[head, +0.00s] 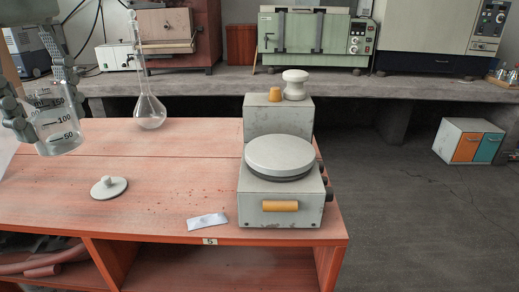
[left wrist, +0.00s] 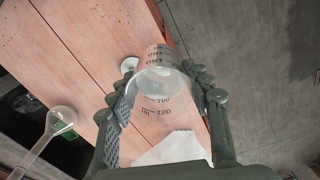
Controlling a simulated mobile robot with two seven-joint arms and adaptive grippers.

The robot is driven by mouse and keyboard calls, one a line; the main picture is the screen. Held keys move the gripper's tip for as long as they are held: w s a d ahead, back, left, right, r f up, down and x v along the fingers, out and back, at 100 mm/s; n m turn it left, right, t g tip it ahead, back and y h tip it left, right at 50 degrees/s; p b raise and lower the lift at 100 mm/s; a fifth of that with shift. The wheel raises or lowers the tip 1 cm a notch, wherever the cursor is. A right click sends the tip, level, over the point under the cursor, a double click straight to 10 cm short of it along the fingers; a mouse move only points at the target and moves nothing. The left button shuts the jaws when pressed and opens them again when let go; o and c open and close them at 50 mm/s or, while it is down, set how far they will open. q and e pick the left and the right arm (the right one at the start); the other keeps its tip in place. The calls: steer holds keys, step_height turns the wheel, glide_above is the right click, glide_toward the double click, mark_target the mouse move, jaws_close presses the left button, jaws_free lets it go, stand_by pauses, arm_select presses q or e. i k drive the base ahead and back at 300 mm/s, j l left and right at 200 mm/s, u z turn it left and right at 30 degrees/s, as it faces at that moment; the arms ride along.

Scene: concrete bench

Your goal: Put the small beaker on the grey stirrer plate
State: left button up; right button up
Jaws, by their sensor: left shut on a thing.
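The small beaker (head: 56,122) is clear glass with dark volume marks and hangs in the air at the left of the head view. My left gripper (head: 45,112) is shut on it, with a finger on each side. In the left wrist view the beaker (left wrist: 160,100) sits between the fingers of the left gripper (left wrist: 163,95). The grey stirrer plate (head: 280,156) is a round disc on a pale box unit right of the bench's middle. Its top is empty and lies well to the right of the beaker. My right gripper is not in view.
A long-necked flask (head: 150,111) stands at the back of the red bench (head: 190,170). A round lid with a knob (head: 109,187) and a small pale packet (head: 207,221) lie in front. The bench between the beaker and the stirrer is mostly clear.

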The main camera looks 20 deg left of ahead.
mark_target(280, 149)
steer(key=k+z, duration=0.2)
steer(key=k, duration=0.4)
steer(key=z, duration=1.2)
steer(key=j+z, duration=0.25)
steer(key=j, duration=0.85)
